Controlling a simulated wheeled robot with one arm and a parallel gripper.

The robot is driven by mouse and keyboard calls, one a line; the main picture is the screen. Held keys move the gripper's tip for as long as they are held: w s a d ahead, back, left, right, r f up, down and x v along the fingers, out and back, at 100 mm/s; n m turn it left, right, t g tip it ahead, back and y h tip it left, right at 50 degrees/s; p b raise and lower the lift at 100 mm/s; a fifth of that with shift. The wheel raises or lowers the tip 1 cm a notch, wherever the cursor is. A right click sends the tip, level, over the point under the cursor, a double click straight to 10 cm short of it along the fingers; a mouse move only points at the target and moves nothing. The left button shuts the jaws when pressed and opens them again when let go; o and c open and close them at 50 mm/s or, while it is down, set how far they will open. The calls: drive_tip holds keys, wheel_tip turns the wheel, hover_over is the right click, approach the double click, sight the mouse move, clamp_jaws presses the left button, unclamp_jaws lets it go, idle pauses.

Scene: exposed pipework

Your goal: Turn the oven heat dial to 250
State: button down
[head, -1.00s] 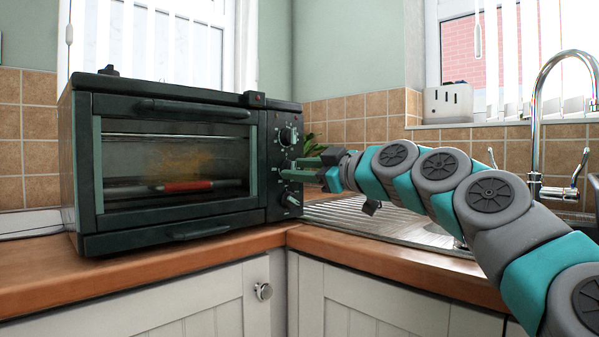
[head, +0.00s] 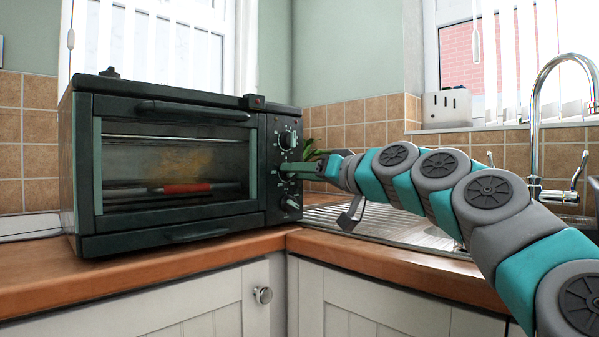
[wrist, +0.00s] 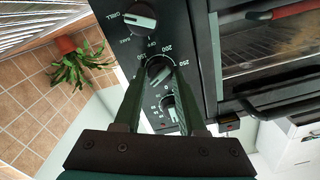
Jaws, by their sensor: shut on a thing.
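The oven (head: 175,215) is a dark green countertop oven with three dials down its right-hand panel. The heat dial (wrist: 158,70) is the middle one, with 200 and 250 printed beside it in the wrist view. My gripper (wrist: 162,76) is shut on this dial, one finger on each side. In the head view my gripper (head: 284,171) reaches the panel from the right and hides most of the middle dial. The dial's pointer is too small and covered to read.
The upper dial (head: 287,139) and lower dial (head: 291,203) sit close to my fingers. The lower one, marked GRILL, shows in the wrist view (wrist: 140,18). A potted plant (wrist: 75,65) stands beyond the oven. The metal sink (head: 395,228) lies below my arm.

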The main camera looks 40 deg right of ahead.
drive_tip(key=n+p, duration=1.2)
drive_tip(key=n, duration=1.8)
drive_tip(key=shift+a+f+n+p, duration=0.1)
drive_tip(key=shift+f+n+p, duration=0.05)
drive_tip(key=shift+n+p, duration=0.2)
idle(0.6)
idle(0.5)
drive_tip(key=shift+c, duration=2.4)
unclamp_jaws()
